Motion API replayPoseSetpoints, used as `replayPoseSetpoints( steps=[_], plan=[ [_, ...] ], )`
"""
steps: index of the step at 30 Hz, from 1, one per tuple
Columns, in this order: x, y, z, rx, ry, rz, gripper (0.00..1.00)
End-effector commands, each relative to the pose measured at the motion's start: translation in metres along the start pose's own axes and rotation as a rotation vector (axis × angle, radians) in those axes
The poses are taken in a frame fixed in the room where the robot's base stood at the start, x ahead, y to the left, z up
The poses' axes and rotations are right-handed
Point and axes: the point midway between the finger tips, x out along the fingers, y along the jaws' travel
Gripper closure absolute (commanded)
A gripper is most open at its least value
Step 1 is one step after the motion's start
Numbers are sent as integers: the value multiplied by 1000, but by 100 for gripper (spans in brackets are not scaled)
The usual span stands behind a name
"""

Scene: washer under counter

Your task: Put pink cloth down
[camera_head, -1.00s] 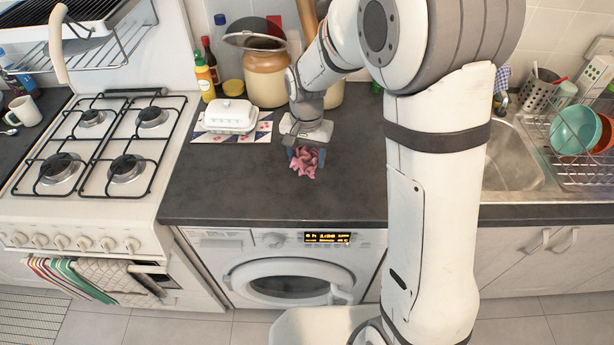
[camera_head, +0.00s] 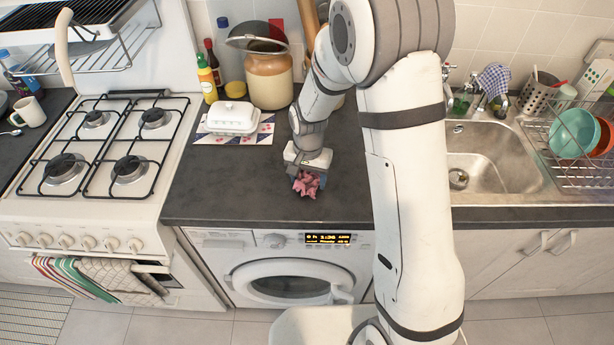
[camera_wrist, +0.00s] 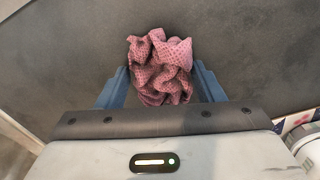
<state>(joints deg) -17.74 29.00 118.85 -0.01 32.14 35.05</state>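The pink cloth (camera_head: 308,184) is a crumpled, waffle-textured bundle over the dark grey counter (camera_head: 240,190), above the washer. In the wrist view the cloth (camera_wrist: 160,68) sits between the two blue fingers of my gripper (camera_wrist: 161,78), which press close on its sides. In the head view my gripper (camera_head: 306,177) points down with the cloth at its fingertips, low over the counter. I cannot tell whether the cloth touches the counter.
A white butter dish (camera_head: 232,117) on a patterned mat and a large jar (camera_head: 268,80) stand behind. The stove (camera_head: 105,145) is left, the sink (camera_head: 490,155) right. The washer (camera_head: 285,270) is below. The counter left of my gripper is clear.

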Motion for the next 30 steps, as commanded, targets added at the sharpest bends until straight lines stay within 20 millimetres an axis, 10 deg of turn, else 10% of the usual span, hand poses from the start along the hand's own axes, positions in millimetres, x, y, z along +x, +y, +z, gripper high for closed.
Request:
replayPoseSetpoints(
  steps=[15, 30],
  plan=[
    [0, 1, 0, 1, -1, 1, 22],
    [-70, 5, -7, 2, 2, -2, 22]
  ],
)
